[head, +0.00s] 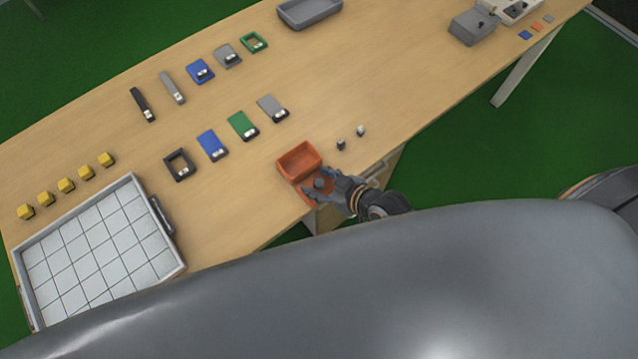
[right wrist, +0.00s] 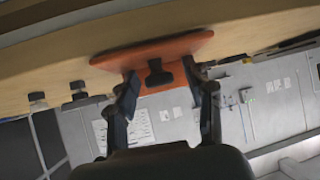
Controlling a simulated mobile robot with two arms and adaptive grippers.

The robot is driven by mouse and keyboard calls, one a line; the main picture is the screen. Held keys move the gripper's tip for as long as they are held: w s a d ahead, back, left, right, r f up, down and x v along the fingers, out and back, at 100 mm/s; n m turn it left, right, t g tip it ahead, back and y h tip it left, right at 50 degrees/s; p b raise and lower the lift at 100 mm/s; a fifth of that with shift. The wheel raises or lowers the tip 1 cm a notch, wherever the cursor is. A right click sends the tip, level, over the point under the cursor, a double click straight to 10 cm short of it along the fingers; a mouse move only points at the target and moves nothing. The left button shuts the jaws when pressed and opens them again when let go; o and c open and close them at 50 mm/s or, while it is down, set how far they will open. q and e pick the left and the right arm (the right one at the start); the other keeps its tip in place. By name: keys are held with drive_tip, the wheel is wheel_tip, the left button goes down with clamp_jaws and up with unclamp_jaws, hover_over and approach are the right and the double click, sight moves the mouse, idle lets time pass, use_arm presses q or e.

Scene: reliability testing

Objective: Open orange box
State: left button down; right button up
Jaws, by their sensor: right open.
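The orange box (head: 299,157) stands near the front edge of the table, and its open inside shows in the head view. Its orange lid (head: 312,194), with a dark knob (head: 319,183), is at the box's near side, by the table edge. My right gripper (head: 332,184) is at the lid, partly covering it. In the right wrist view, the lid (right wrist: 190,50) is ahead of the open fingers (right wrist: 160,80), and the knob (right wrist: 155,74) shows between them. I cannot tell whether the lid rests on the table. My left gripper is out of view.
Two small dark-and-light pegs (head: 341,144) stand right of the box. Blue, green and grey pieces (head: 242,125) lie left of it. A white gridded tray (head: 95,250) and several yellow cubes (head: 66,185) are at the left. A grey bin (head: 310,12) is at the far edge.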

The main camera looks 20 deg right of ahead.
clamp_jaws()
drive_tip(key=shift+r, duration=0.1)
